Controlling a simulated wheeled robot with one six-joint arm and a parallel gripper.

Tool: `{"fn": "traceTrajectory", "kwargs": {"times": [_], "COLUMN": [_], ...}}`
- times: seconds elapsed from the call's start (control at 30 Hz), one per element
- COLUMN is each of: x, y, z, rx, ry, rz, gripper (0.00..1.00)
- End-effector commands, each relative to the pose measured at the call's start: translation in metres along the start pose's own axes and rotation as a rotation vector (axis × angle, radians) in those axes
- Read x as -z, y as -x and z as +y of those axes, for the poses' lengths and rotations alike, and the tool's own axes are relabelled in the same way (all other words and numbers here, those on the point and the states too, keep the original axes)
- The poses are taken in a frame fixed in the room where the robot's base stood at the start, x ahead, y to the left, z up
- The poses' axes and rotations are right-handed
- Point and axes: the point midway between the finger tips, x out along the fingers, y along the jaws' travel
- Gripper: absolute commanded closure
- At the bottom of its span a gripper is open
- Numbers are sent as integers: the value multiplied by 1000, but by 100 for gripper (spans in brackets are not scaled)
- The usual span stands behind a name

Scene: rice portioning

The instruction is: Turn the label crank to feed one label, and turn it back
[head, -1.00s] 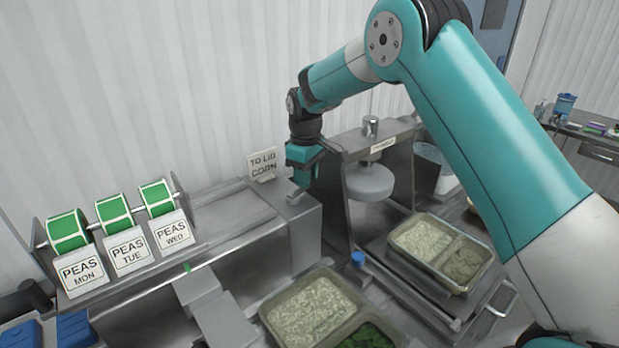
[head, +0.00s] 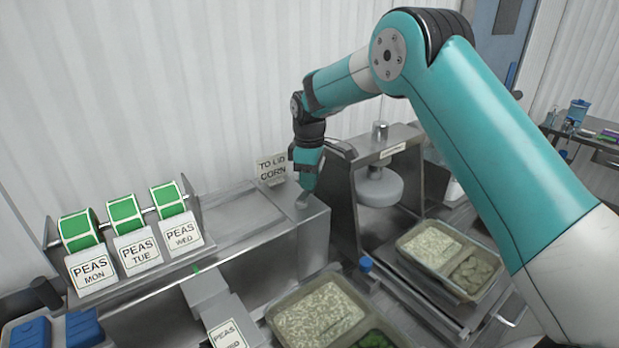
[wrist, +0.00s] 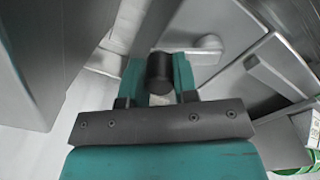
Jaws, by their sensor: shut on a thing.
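My gripper (head: 308,178) is at the right end of the label machine (head: 312,240), pointing down at the crank (head: 303,200). In the wrist view the crank's dark knob (wrist: 160,70) sits between my two teal fingers, which are shut on it. The crank's light metal arm (wrist: 200,50) runs off to the right of the knob. In the head view the fingers hide most of the knob. A printed label reading PEAS WED (head: 227,335) lies on the chute at the machine's front.
Three green label rolls (head: 126,215) hang on a rod at left above PEAS cards. A press (head: 378,186) stands close to the right. Food trays (head: 402,243) sit in front and at right.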

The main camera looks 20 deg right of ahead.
Motion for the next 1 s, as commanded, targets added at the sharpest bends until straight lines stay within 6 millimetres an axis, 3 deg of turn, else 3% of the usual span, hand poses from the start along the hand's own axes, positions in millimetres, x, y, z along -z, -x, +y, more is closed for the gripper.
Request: {"fn": "traceTrajectory", "kwargs": {"times": [0.07, 0.1, 0.2, 0.5, 0.63, 0.77, 1.0], "x": [1, 1, 1, 0, 1, 1, 1], "y": [2, 2, 2, 2, 10, 34, 96], "z": [1, 1, 1, 0, 1, 1, 1], "rx": [-5, -5, -4, -2, -5, -7, -7], "ry": [2, 2, 1, 0, 0, 0, 0], "rz": [5, 5, 4, 2, 4, 6, 7], "gripper": [96, 70, 48, 47, 47, 47, 47]}}
